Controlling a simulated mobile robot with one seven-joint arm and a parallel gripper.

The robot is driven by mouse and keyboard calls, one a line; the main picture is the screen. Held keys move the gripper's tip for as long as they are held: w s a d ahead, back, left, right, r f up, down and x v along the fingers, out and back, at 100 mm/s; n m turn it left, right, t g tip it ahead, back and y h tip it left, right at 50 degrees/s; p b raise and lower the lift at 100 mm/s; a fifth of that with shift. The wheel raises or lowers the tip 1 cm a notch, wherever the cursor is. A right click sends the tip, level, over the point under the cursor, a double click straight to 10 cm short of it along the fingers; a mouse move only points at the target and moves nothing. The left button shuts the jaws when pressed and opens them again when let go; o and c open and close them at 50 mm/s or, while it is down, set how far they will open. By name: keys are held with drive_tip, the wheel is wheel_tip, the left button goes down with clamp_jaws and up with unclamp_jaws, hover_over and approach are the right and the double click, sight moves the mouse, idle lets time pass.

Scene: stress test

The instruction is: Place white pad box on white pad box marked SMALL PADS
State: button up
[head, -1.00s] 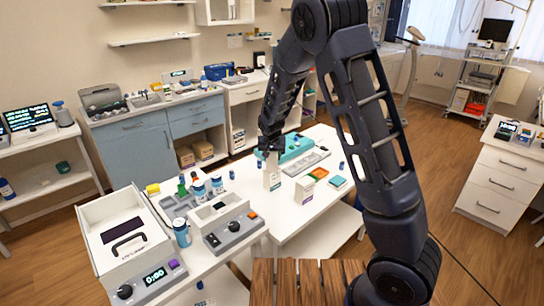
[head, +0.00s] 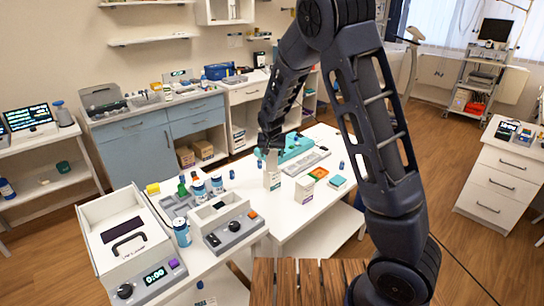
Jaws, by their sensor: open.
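A white pad box (head: 272,180) stands upright on the white table, directly below my gripper. The print on both boxes is too small to read, so I cannot tell which is marked SMALL PADS. My gripper (head: 269,154) is open and points down at the top of the left box. The fingers are small and dark, and I cannot tell whether they touch the box.
A teal tray (head: 297,147) and a grey keyboard-like tray (head: 307,163) lie behind the boxes. An orange-and-green item (head: 318,173) and a teal-topped stack (head: 338,182) are to the right. A grey device (head: 232,233), bottles and a large white box (head: 122,240) stand front left.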

drive_tip(key=v, duration=1)
drive_tip(key=shift+r, duration=0.15)
drive_tip(key=s+d+r, duration=0.4)
drive_tip(key=d, duration=0.3)
drive_tip(key=s+d+r, duration=0.4)
drive_tip(key=d, duration=0.4)
drive_tip(key=s+d+r, duration=0.3)
drive_tip(key=d, duration=0.4)
drive_tip(key=s+d+r, duration=0.1)
drive_tip(key=s+d, duration=0.4)
drive_tip(key=s, duration=0.4)
drive_tip(key=s+d+r, duration=0.1)
drive_tip(key=s+d, duration=0.3)
drive_tip(key=s, duration=0.6)
drive_tip(key=shift+d+r, duration=0.35)
drive_tip(key=shift+s, duration=0.15)
